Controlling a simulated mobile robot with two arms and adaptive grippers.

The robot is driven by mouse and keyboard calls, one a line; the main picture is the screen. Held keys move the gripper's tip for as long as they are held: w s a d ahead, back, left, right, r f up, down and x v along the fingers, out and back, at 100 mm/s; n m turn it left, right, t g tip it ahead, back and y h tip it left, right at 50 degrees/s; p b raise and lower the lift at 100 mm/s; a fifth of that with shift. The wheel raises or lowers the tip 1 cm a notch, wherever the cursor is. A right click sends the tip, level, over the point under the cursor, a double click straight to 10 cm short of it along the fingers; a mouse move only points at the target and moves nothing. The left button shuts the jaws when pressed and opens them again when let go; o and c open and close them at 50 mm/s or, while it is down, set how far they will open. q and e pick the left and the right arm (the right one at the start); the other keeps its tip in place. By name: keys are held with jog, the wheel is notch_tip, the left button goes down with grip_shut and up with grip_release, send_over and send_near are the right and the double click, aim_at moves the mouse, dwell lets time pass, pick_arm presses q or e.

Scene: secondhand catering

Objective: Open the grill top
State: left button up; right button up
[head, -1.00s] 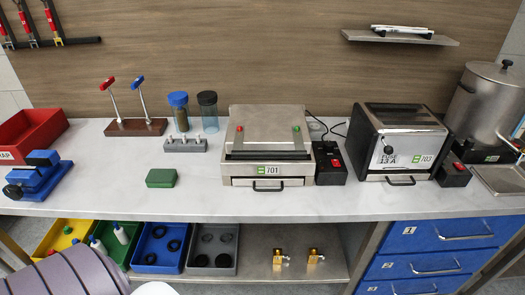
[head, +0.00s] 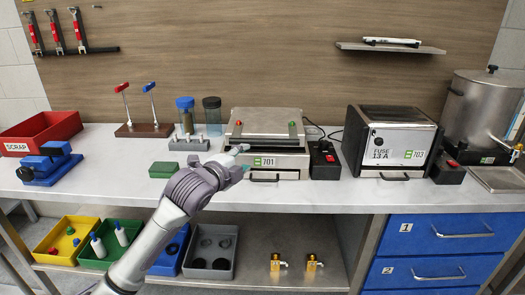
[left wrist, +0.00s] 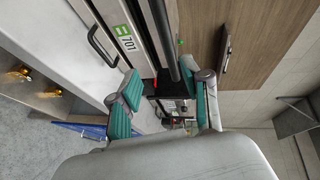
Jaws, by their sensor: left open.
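The grill (head: 267,120), labelled 701, stands on the bench with its flat metal top down. A dark bar (head: 267,142) runs along the front of the top, and a small drawer-like handle (head: 264,180) is below. My left gripper (head: 241,158) is at the grill's front left, hiding part of it. In the left wrist view my left gripper (left wrist: 166,102) is open and empty, its teal pads apart. There the dark bar (left wrist: 163,38) extends toward the gap between the pads; I cannot tell whether they touch it. My right gripper is not in view.
A black switch box (head: 324,160) stands right of the grill, then a 703 appliance (head: 402,150) and a steel urn (head: 483,105). Lidded jars (head: 212,115) and a grey block (head: 189,144) stand to the left. A green box (head: 164,169) lies near the bench's front edge.

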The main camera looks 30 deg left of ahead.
aim_at(262, 143)
pick_arm(q)
jog(key=x, duration=0.4)
jog(key=r+p+x, duration=0.1)
jog(key=x, duration=0.4)
jog(key=p+x, duration=0.1)
jog(key=x, duration=0.3)
jog(key=shift+w+d+r, duration=0.1)
jog(key=shift+w+r, duration=0.1)
jog(key=shift+w, duration=0.1)
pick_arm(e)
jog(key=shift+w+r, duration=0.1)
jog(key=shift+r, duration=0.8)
pick_arm(q)
grip_shut()
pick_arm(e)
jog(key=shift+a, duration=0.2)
